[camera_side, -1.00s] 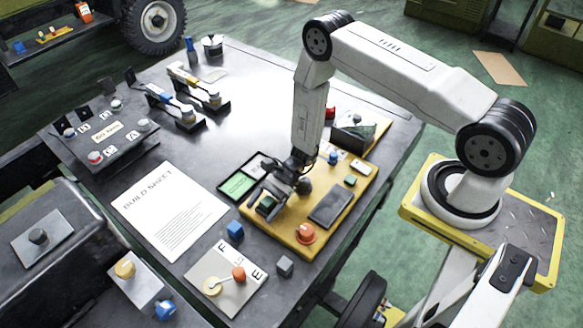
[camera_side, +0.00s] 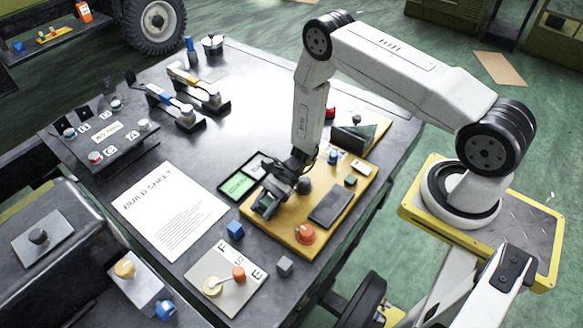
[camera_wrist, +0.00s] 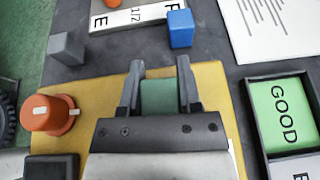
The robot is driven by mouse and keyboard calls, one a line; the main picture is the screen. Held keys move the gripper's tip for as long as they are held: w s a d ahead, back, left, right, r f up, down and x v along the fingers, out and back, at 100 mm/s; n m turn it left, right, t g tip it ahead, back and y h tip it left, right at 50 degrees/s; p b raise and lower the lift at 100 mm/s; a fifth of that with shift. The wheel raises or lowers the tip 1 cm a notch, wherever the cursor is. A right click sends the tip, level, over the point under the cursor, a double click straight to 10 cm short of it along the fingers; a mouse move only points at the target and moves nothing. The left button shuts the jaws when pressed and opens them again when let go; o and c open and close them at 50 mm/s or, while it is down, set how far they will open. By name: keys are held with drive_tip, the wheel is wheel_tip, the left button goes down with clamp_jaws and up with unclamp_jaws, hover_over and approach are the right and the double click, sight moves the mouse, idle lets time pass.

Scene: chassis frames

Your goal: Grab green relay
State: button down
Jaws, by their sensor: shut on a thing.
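The green relay (camera_wrist: 159,96) sits between the two fingers of my gripper (camera_wrist: 159,90) in the wrist view, with a finger against each side. In the side view my gripper (camera_side: 266,203) is low over the left part of the yellow board (camera_side: 290,238), shut on the relay, which is mostly hidden by the fingers there. I cannot tell whether the relay still touches the board. A second, smaller green block (camera_side: 351,180) stands on the right part of the board.
An orange knob (camera_side: 305,233) and a dark flat block (camera_side: 331,206) are on the board. A blue cube (camera_side: 235,230) and a grey cube (camera_side: 285,265) lie in front. The GOOD tray (camera_side: 238,185) is left of the board.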

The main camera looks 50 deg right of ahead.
drive_tip(key=shift+r, duration=0.2)
drive_tip(key=shift+r, duration=0.85)
drive_tip(key=s+d+r, duration=0.3)
drive_tip(key=s+r, duration=0.8)
drive_tip(key=s, duration=0.2)
drive_tip(key=shift+s, duration=0.35)
drive_tip(key=shift+w+f, duration=0.1)
drive_tip(key=shift+w, duration=0.05)
